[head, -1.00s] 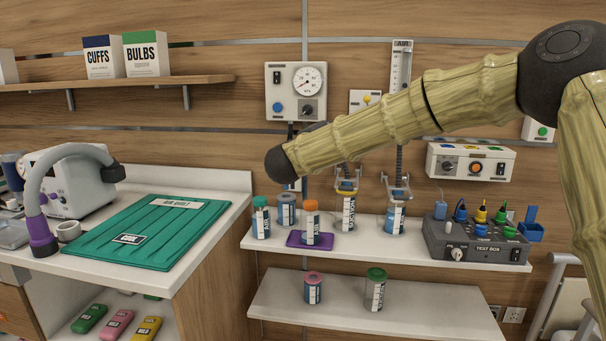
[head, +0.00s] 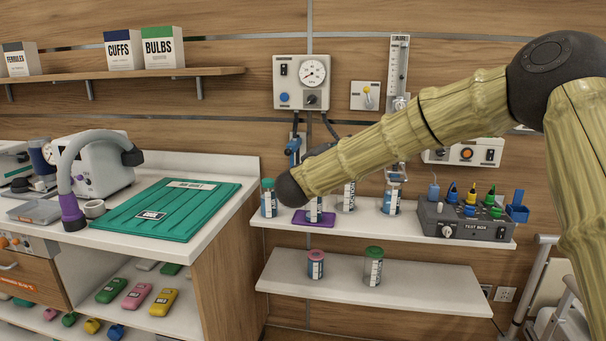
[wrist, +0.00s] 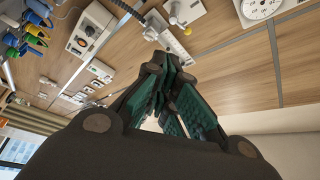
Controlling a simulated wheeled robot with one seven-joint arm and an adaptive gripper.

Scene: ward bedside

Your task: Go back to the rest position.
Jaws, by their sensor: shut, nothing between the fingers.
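My gripper (wrist: 165,90) shows in the wrist view with its dark green ribbed fingers together and nothing held between them. It points up at the wood-panelled wall, clear of any object. In the head view my bamboo-patterned arm reaches in from the right, and its dark rounded joint hangs in front of the upper shelf (head: 420,222). My gripper is largely hidden behind the arm there.
Jars, including a teal-capped one (head: 268,198), and a test box (head: 466,216) stand on the upper shelf, partly behind my arm. The lower shelf (head: 425,283) holds two jars. A counter at left carries a green mat (head: 165,210). A gauge panel (head: 301,82) is on the wall.

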